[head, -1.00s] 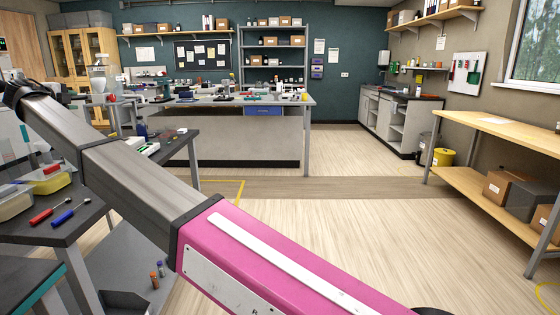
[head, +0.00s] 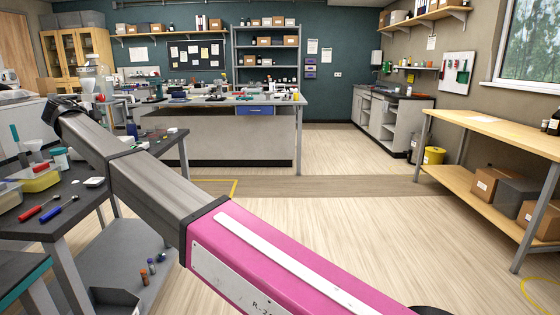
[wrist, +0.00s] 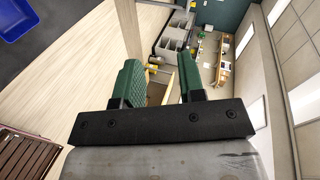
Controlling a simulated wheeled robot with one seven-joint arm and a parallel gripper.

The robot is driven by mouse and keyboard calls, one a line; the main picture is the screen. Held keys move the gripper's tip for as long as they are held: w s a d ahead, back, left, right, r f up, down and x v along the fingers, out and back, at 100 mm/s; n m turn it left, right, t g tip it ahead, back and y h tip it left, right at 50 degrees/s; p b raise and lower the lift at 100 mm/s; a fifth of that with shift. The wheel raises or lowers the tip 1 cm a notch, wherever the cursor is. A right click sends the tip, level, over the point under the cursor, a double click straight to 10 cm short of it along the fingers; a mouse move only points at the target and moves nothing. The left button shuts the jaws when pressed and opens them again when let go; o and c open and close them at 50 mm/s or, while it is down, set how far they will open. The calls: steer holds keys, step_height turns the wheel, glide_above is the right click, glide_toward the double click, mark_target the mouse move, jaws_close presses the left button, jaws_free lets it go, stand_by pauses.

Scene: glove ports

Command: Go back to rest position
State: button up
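My gripper (wrist: 160,80) shows in the wrist view as two green fingers on a black crossbar. The fingers stand apart, and only floor and distant furniture show between them. In the head view my arm runs from the pink link at the bottom up to a dark joint at the left, above the left table. The gripper itself cannot be made out there.
A dark table (head: 75,218) at the left holds tubs, a red pen (head: 38,209) and a blue pen (head: 60,211). A long lab bench (head: 215,150) stands beyond. A wooden bench (head: 490,130) is at the right. The middle floor is clear.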

steer(key=w+d+f+n+g+h, duration=0.1)
steer(key=w+d+f+n+g, duration=0.15)
steer(key=d+f, duration=1.05)
steer(key=w+d+f+n+g+h, duration=0.1)
steer(key=w+d+f+n+g, duration=0.2)
steer(key=d+f, duration=1)
steer(key=w+d+f+n+g+h, duration=0.2)
steer(key=w+d+f, duration=0.45)
steer(key=d, duration=1.25)
steer(key=s+d+f+n+g+y, duration=0.1)
steer(key=s+d+f, duration=0.2)
steer(key=d+f, duration=0.3)
steer(key=s+d+f+n+g, duration=0.1)
steer(key=s+d+f+n, duration=0.15)
steer(key=d, duration=0.55)
steer(key=s+d+f+n+g+y, duration=0.1)
steer(key=s+d+f, duration=0.35)
steer(key=d, duration=0.35)
steer(key=s+d+f+n+g+y, duration=0.1)
steer(key=s+d+f, duration=0.3)
steer(key=s+d, duration=0.4)
steer(key=s+d+f+n+g+y, duration=0.2)
steer(key=s+d+f, duration=0.3)
steer(key=s+d, duration=0.3)
steer(key=shift+s+d+f+n+g, duration=0.15)
steer(key=shift+s+d+n+g, duration=0.15)
steer(key=shift+n, duration=0.4)
steer(key=shift+a, duration=0.1)
